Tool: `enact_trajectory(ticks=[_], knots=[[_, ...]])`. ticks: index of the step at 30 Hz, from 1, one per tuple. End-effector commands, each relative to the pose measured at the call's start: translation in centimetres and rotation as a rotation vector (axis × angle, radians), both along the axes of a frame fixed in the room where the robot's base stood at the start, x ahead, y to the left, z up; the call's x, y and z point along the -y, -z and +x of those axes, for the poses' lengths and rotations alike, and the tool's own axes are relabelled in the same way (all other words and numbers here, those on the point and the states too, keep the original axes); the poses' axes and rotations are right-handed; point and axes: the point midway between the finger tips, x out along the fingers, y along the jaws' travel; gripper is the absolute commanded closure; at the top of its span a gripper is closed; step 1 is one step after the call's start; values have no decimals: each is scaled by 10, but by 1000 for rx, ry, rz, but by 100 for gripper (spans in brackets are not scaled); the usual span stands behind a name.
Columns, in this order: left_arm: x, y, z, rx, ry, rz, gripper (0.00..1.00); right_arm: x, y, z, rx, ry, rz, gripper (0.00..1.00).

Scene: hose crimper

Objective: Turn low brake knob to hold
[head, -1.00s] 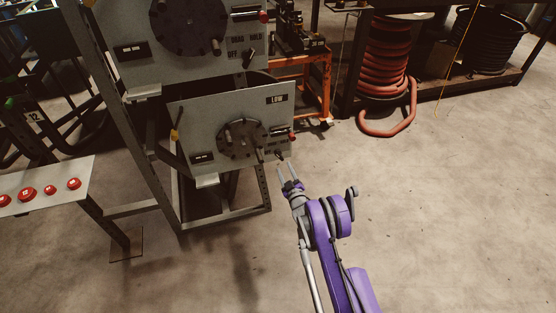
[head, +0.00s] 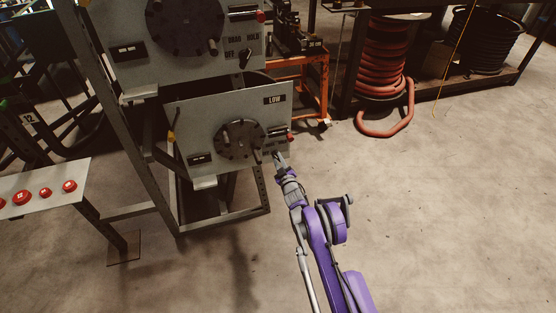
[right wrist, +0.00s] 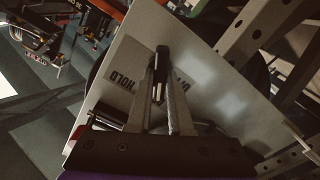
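The low brake panel (head: 262,113) is a grey plate marked LOW in the head view. Its small black knob (right wrist: 162,62) shows in the right wrist view, beside the upside-down word HOLD (right wrist: 128,85) and another partly hidden word. My right gripper (head: 277,156) is at the panel's lower right corner. In the right wrist view its two fingers (right wrist: 160,80) lie on either side of the knob. Whether they press on it I cannot tell. The fingers hide part of the label. My left gripper is not in view.
A dark round plate with pegs (head: 239,139) and a red knob (head: 291,138) are close to my right gripper. An upper panel (head: 130,72) has a similar brake knob (head: 246,58). A red-button table (head: 60,205) stands at left.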

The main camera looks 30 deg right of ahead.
Motion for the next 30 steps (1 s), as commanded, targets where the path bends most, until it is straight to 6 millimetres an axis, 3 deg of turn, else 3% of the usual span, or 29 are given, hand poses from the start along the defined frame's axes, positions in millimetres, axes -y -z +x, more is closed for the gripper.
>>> enact_trajectory(ticks=[3, 17, 30], knots=[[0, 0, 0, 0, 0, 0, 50, 0, 0, 0, 0, 0, 0, 100], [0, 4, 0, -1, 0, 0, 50, 0, 1, 0, 7, 0, 31, 100], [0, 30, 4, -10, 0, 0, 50, 2, 2, 0, 78, 0, 327, 100]])
